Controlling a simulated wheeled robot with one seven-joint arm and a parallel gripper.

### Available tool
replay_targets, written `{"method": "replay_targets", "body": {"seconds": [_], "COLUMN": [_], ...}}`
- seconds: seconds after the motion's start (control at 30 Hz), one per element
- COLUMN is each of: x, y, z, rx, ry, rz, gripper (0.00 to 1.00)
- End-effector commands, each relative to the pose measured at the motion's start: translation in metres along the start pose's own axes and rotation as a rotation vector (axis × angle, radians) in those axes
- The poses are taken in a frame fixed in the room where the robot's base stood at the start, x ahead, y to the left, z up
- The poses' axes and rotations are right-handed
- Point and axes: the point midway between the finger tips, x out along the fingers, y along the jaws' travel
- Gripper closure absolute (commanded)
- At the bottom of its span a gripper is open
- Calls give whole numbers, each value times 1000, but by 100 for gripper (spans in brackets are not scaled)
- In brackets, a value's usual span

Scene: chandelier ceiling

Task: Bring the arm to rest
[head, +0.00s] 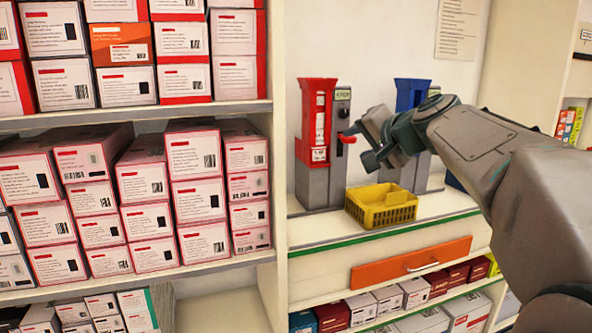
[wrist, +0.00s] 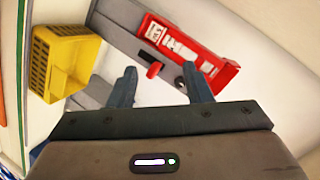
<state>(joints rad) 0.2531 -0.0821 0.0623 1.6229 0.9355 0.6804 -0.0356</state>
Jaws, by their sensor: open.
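My gripper (head: 364,146) is held up in front of the counter, at the end of my arm, which reaches in from the right in the head view. In the wrist view my gripper (wrist: 162,84) has its two dark fingers apart with nothing between them. A red and grey dispenser (head: 317,125) stands on the counter just left of my gripper. In the wrist view the dispenser (wrist: 190,45) lies just beyond the fingertips, with its small red lever (wrist: 154,70) near the left finger. I cannot tell that anything touches it.
A yellow basket (head: 380,209) sits on the counter (head: 322,232) below my gripper. A blue dispenser (head: 410,93) stands behind my arm, partly hidden. Shelves of boxes (head: 140,200) fill the left. An orange drawer (head: 410,262) is below the counter.

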Motion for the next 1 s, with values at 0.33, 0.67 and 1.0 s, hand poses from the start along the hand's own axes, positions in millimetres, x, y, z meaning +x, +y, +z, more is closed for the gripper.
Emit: {"method": "replay_targets", "body": {"seconds": [0.33, 0.67, 1.0], "x": [-58, -135, -220], "y": [1, 22, 48], "z": [62, 116, 153], "rx": [-178, -363, -551], "ry": [-231, -456, -661], "rz": [249, 469, 654], "gripper": [55, 55, 55]}}
